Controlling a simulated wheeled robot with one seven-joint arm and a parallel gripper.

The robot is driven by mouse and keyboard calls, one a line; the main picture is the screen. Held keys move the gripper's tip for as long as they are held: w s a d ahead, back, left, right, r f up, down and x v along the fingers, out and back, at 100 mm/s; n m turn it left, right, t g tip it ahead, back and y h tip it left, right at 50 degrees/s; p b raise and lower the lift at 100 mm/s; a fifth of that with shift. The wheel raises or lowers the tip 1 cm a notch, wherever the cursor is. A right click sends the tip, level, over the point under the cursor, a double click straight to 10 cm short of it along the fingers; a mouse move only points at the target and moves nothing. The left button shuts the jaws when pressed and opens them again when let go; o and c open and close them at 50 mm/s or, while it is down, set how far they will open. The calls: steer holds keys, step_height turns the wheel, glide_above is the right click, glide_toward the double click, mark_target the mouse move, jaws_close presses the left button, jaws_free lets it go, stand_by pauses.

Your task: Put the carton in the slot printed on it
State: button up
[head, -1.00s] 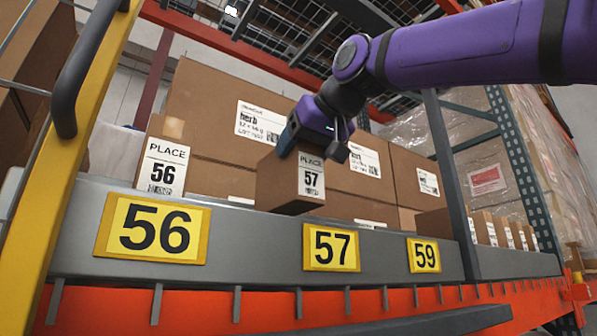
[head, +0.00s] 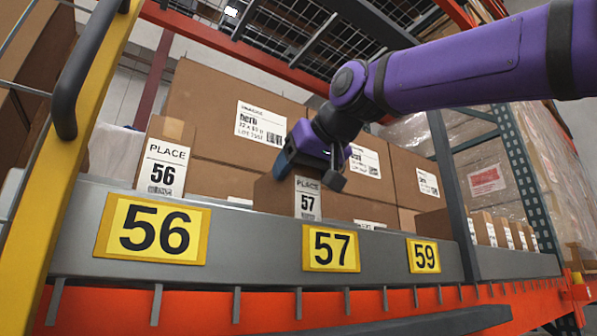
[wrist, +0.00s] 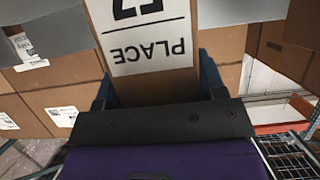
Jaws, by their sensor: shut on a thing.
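A brown carton (head: 272,195) with a white label reading "PLACE 57" is held in my gripper (head: 314,170). The fingers are shut on its upper part. The carton is upright, at the shelf's front rail above the yellow 57 sign (head: 331,248); its lower edge is hidden by the rail. In the wrist view the carton's label (wrist: 148,35) shows upside down between the fingers (wrist: 160,88). I cannot tell whether the carton touches the shelf.
A carton labelled "PLACE 56" (head: 162,172) stands behind the 56 sign (head: 152,228). Large boxes (head: 212,115) stand behind. A rack post (head: 447,170) and yellow ladder rail (head: 75,140) flank the place.

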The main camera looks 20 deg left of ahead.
steer(key=o, duration=1.3)
steer(key=shift+f, duration=0.1)
steer(key=shift+s+d+r, duration=0.1)
steer(key=shift+d+r, duration=0.05)
steer(key=shift+r, duration=0.05)
steer(key=v, duration=1.1)
steer(key=shift+s+d+r, duration=0.15)
steer(key=shift+s, duration=0.05)
